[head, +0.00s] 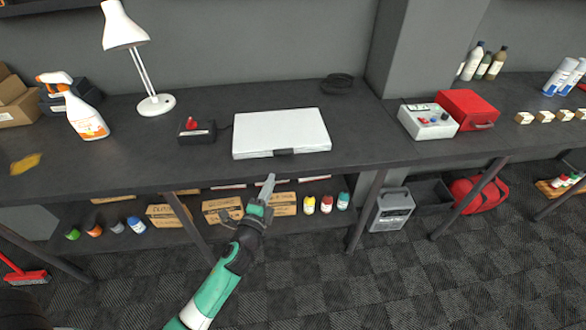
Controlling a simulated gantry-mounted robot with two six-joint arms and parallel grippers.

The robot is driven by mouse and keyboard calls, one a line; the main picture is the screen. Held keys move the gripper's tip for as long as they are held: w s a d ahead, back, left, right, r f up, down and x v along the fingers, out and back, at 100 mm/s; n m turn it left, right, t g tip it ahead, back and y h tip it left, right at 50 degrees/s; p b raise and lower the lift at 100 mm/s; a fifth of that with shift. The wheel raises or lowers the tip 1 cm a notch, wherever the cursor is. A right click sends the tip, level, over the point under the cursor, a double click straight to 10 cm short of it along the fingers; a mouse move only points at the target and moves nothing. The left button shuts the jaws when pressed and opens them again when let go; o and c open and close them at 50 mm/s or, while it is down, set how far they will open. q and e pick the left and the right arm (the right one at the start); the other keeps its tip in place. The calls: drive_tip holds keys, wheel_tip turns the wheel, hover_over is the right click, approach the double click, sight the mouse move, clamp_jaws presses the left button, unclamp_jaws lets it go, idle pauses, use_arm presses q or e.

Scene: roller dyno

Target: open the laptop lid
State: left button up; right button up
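The laptop (281,131) lies flat and closed on the dark workbench, with its pale silver lid facing up. A small dark tab (284,152) shows at the middle of its front edge. My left gripper (268,180) is in front of the bench edge, below and slightly left of that tab in the picture. Its grey fingers point up toward the laptop and appear apart from it. The fingers look close together, but their gap cannot be made out from this angle. My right gripper is not in view.
A black box with a red knob (196,130) stands left of the laptop, near a white lamp (155,104) and a spray bottle (84,116). A grey control box (428,122) and red case (467,109) stand to the right. Bench space beside the laptop's right is clear.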

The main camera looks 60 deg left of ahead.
sight(282, 154)
use_arm(q)
drive_tip(key=b+x, duration=0.1)
drive_tip(key=x, duration=0.4)
drive_tip(key=b+x, duration=0.1)
drive_tip(key=x, duration=0.5)
drive_tip(key=shift+a+f, duration=0.2)
drive_tip(key=shift+a, duration=0.1)
drive_tip(key=shift+w+a+r, duration=0.1)
drive_tip(key=shift+w+a, duration=0.2)
drive_tip(key=shift+w, duration=0.05)
clamp_jaws()
idle(0.7)
